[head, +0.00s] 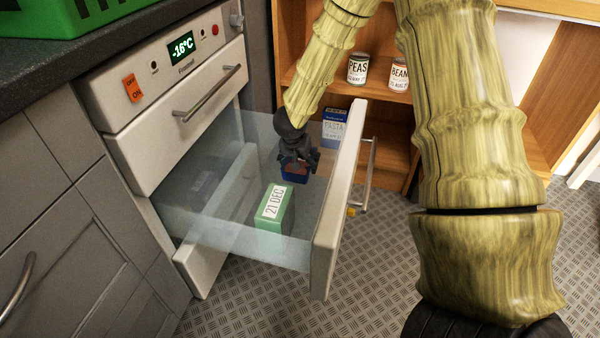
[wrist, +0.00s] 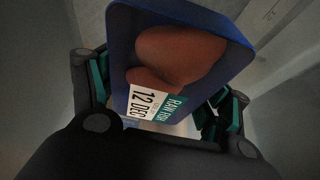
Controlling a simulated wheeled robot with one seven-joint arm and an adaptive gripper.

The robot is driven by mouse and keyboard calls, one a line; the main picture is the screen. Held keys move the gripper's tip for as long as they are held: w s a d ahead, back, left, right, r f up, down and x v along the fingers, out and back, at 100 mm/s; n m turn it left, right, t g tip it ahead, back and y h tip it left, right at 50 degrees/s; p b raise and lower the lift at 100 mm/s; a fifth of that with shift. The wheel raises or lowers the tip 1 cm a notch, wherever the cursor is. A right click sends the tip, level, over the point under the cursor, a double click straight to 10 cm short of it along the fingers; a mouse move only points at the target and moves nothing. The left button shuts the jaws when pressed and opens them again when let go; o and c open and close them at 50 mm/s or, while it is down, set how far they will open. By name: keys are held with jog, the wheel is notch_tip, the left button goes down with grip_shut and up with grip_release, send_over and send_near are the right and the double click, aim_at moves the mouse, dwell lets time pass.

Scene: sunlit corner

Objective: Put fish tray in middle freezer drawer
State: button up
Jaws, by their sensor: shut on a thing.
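The fish tray (head: 294,178) is blue with reddish-brown contents. In the wrist view the fish tray (wrist: 120,50) shows a label reading raw fish, 12 DEC, and looks tilted. My gripper (head: 299,163) is shut on it, with fingers on both sides. The freezer drawer (head: 341,195) below the closed top drawer is pulled out and has see-through walls. A green box (head: 268,225) marked 21 DEC stands nearer in the drawer.
The top drawer (head: 180,125) is closed, under a -16°C display. A lower drawer front (head: 200,270) stands out slightly beneath. A wooden shelf behind holds a peas can (head: 357,70), a beans can (head: 399,77) and a blue pasta box (head: 335,114). The drawer's middle is free beside the green box.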

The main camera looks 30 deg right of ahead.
notch_tip(320, 180, down, 3)
jog(key=shift+f+b, duration=0.2)
jog(key=shift+b, duration=0.8)
jog(key=shift+r, duration=0.1)
jog(key=o, duration=1.3)
jog(key=p+v, duration=0.6)
jog(key=v, duration=0.6)
jog(key=shift+p, duration=0.3)
